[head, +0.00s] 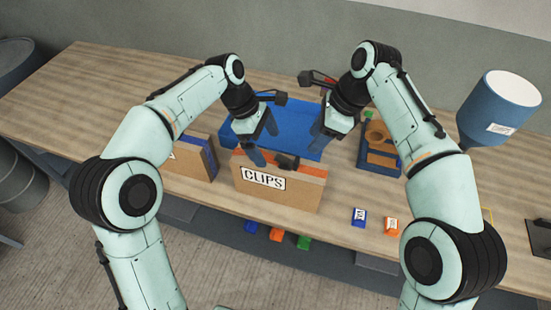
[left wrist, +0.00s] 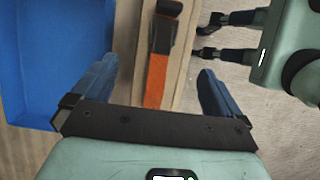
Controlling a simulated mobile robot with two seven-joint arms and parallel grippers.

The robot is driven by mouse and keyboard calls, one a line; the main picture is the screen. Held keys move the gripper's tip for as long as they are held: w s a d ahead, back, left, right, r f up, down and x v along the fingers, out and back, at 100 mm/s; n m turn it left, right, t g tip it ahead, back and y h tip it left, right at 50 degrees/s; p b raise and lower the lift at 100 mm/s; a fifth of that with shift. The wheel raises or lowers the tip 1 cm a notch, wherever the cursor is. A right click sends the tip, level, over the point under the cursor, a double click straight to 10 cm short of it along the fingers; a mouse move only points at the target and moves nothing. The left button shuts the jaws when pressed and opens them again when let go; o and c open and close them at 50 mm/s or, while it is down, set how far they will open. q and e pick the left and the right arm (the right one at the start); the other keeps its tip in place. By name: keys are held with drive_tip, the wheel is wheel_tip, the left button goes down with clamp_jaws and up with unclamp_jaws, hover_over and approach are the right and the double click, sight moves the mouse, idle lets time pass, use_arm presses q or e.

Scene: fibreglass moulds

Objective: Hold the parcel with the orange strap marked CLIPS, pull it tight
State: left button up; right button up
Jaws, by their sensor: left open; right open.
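The cardboard parcel marked CLIPS (head: 275,198) stands upright near the table's front edge. An orange strap (head: 312,170) runs along its top with a dark buckle (head: 287,161). In the left wrist view the strap (left wrist: 157,80) and black buckle (left wrist: 162,32) lie on the parcel's narrow top (left wrist: 184,75). My left gripper (head: 264,142) is open above the parcel's left part, its fingers on either side of the strap, with gaps visible. My right gripper (head: 322,138) is open and empty near the parcel's right end; its fingers also show in the left wrist view (left wrist: 212,36).
A blue tray (head: 240,115) lies behind the parcel. Another parcel with a blue strap (head: 190,163) stands left. A blue block (head: 358,217) and an orange block (head: 391,226) lie right. A blue holder (head: 366,158) and a blue hopper (head: 478,118) stand further right. The far left tabletop is clear.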

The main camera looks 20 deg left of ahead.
sight(276, 162)
use_arm(q)
drive_tip(key=x, duration=0.9)
drive_tip(key=shift+d+f, duration=0.1)
drive_tip(key=shift+f, duration=0.3)
drive_tip(key=c, duration=1.4)
use_arm(e)
drive_tip(key=o, duration=0.3)
drive_tip(key=shift+m+t+y, duration=0.3)
drive_tip(key=shift+m, duration=0.6)
drive_tip(key=x, duration=1)
drive_tip(key=shift+s+d+f, duration=0.2)
drive_tip(key=shift+s+f, duration=0.1)
drive_tip(key=shift+f, duration=0.05)
